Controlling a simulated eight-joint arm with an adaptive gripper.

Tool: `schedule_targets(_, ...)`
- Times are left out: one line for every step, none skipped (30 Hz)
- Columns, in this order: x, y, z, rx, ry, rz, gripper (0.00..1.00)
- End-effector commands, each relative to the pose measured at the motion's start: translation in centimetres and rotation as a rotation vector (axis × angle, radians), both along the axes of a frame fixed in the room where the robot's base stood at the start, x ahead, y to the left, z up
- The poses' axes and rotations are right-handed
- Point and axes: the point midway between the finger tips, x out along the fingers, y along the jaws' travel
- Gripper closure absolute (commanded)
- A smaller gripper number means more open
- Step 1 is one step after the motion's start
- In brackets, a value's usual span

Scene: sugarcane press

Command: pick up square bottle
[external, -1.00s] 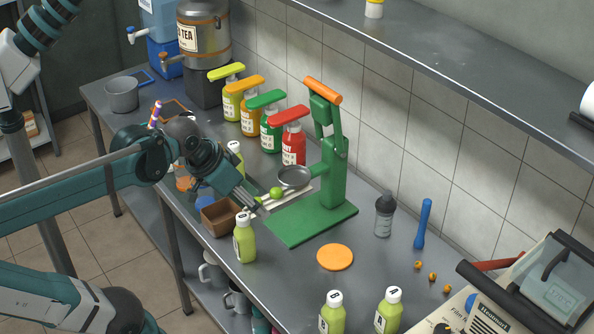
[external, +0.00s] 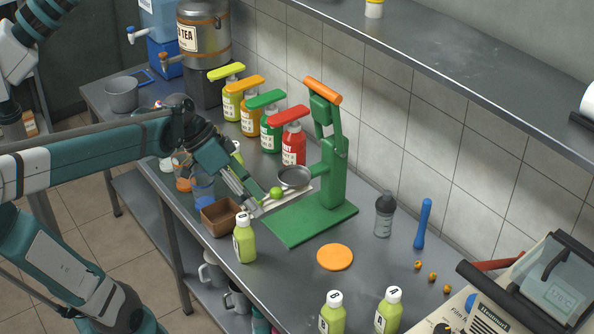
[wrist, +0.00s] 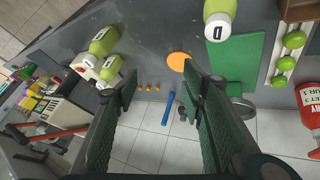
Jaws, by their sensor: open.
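Green bottles with white lettered caps stand on the counter: one (external: 244,242) at the front edge, and two more, (external: 332,317) and (external: 387,312), at the bottom. I cannot tell which is meant by the square bottle. In the wrist view, a bottle capped D (wrist: 220,10) is at the top, and two others, (wrist: 104,40) and (wrist: 110,68), are at upper left. My gripper (external: 250,201) is open and empty, pointing down beside the press's pale chute, just behind the front-edge bottle. Its two fingers (wrist: 160,88) are spread in the wrist view, with no bottle between them.
The green press (external: 300,224) stands right of my gripper, with a lime (external: 276,193) on its chute. A brown box (external: 219,218) is close by at the left. A row of pump bottles (external: 270,132) stands behind. An orange disc (external: 335,257) lies on open counter.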

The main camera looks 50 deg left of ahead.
Motion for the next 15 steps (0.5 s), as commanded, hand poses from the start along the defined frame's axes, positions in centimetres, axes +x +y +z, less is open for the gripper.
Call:
schedule_targets(0.2, 0.6, 0.2, -0.018, -0.014, -0.017, 0.59)
schedule_targets(0.3, 0.8, 0.2, -0.028, -0.024, -0.031, 0.59)
schedule_targets(0.3, 1.1, 0.3, -0.043, -0.039, -0.05, 0.59)
schedule_targets(0.4, 1.3, 0.4, -0.053, -0.052, -0.064, 0.59)
schedule_targets(0.4, 1.5, 0.5, -0.064, -0.065, -0.079, 0.59)
schedule_targets(0.5, 1.8, 0.6, -0.077, -0.084, -0.098, 0.59)
schedule_targets(0.5, 2.1, 0.7, -0.087, -0.098, -0.113, 0.59)
schedule_targets(0.5, 2.3, 0.9, -0.097, -0.114, -0.127, 0.59)
schedule_targets(0.5, 2.7, 1.0, -0.108, -0.134, -0.146, 0.59)
schedule_targets(0.6, 3.0, 1.1, -0.118, -0.151, -0.159, 0.59)
schedule_targets(0.5, 3.2, 1.3, -0.127, -0.168, -0.173, 0.59)
schedule_targets(0.5, 3.6, 1.5, -0.138, -0.193, -0.191, 0.59)
schedule_targets(0.5, 3.9, 1.6, -0.146, -0.212, -0.205, 0.59)
schedule_targets(0.5, 4.2, 1.8, -0.153, -0.232, -0.219, 0.59)
schedule_targets(0.4, 4.6, 2.0, -0.164, -0.259, -0.237, 0.59)
